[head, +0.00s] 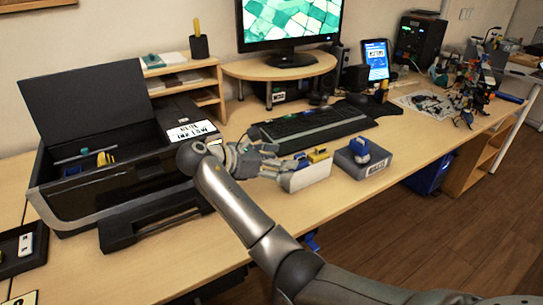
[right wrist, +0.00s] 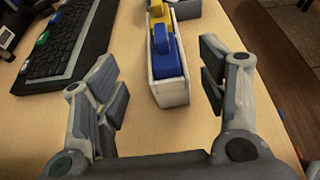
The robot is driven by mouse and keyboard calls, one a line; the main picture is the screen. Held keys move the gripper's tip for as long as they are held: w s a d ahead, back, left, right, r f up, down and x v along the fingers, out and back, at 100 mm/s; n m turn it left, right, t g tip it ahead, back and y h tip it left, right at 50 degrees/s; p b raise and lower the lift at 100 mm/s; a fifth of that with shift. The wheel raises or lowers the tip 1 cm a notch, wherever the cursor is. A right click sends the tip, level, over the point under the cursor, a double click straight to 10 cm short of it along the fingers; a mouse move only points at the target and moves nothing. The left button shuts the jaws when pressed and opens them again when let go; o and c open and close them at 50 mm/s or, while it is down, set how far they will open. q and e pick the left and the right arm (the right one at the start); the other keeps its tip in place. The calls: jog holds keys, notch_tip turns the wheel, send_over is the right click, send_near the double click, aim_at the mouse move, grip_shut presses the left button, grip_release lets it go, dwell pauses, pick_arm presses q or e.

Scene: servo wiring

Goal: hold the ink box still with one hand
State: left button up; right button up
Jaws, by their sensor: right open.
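The ink box, a narrow white open-topped box (head: 309,177), stands on the desk in front of the keyboard. It holds a yellow piece (head: 318,155) and a blue piece, both clearer in the right wrist view, where the blue one (right wrist: 167,60) is nearer than the yellow one (right wrist: 160,38). My right gripper (head: 270,164) is at the box's left end in the head view. In the right wrist view the gripper (right wrist: 160,82) is open, with the near end of the box between its fingers and a gap on each side. My left gripper is not in view.
A grey box with a blue piece on top (head: 362,160) stands just right of the ink box. The keyboard (head: 312,127) lies behind. An open black printer (head: 110,170) fills the left. Bare desk lies in front of the ink box.

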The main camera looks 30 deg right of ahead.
aim_at(308, 162)
jog(key=x, duration=0.3)
jog(key=b+x, duration=0.1)
jog(key=x, duration=0.4)
jog(key=shift+s+d+f, duration=0.15)
jog(key=shift+s+d, duration=0.15)
jog(key=shift+b+x, duration=0.3)
jog(key=shift+x, duration=0.5)
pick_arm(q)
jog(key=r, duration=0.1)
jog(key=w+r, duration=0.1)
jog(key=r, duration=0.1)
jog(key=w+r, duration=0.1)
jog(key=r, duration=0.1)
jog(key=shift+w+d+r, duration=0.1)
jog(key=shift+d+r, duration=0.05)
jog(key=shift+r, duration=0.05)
pick_arm(e)
jog(key=c, duration=1.1)
jog(key=o, duration=1.1)
